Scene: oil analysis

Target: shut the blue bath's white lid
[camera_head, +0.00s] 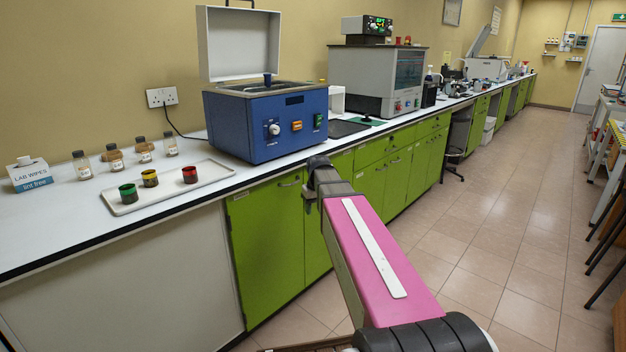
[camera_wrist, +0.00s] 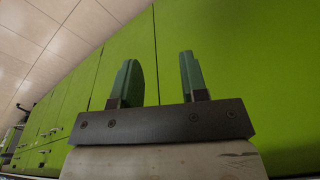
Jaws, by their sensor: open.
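The blue bath (camera_head: 265,122) stands on the white bench, with a knob and switches on its front. Its white lid (camera_head: 238,43) stands open, upright at the back of the bath. A small dark blue object (camera_head: 267,79) shows at the bath's open top. My gripper (camera_wrist: 160,80) shows in the wrist view with its two green fingers apart and nothing between them. It faces the green cupboard doors. In the head view my pink arm reaches toward the bench front below and right of the bath; the fingers cannot be made out there.
A white tray (camera_head: 160,193) with green, yellow and red cups lies left of the bath. Several small bottles (camera_head: 113,157) and a wipes box (camera_head: 30,174) stand behind it. A grey instrument (camera_head: 378,80) stands to the right.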

